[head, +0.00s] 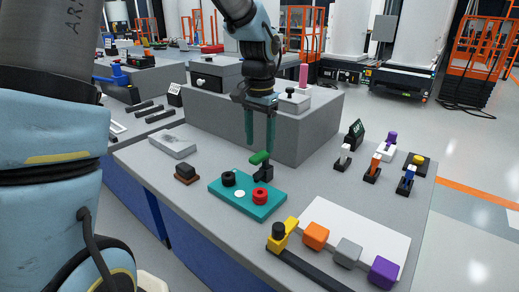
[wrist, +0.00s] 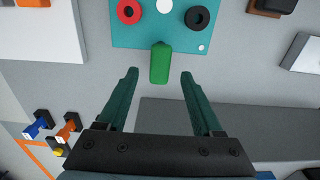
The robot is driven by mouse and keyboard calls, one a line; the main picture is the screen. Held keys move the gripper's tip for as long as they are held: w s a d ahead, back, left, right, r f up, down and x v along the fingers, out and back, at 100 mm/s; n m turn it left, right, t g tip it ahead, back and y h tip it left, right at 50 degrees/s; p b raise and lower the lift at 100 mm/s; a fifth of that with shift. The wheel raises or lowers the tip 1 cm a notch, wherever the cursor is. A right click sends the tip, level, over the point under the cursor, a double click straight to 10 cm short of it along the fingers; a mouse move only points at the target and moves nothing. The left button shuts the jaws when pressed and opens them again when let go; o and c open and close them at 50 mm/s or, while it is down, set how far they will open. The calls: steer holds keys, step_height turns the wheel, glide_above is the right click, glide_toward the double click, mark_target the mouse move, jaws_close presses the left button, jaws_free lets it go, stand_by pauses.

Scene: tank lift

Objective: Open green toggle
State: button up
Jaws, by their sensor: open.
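The green toggle (head: 259,158) is a small green handle on a black base, at the back edge of the teal panel (head: 222,192). In the wrist view the green toggle (wrist: 160,62) stands upright in the picture, against the edge of the teal panel (wrist: 130,35). My gripper (head: 260,146) is open and points down just above the toggle. In the wrist view my gripper (wrist: 159,75) has one teal finger on each side of the toggle's line, with gaps on both sides. Whether the fingertips reach down to its height is unclear.
The panel carries a red ring (head: 260,196), a black ring (head: 228,178) and a white button (head: 239,194). A raised grey block (head: 310,125) stands behind the toggle. Orange, grey and purple cubes (head: 383,270) sit at the front right. Small coloured levers (head: 372,170) stand at the right.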

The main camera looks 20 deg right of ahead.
mark_target(260, 155)
steer(key=shift+f, duration=1.65)
jaws_close()
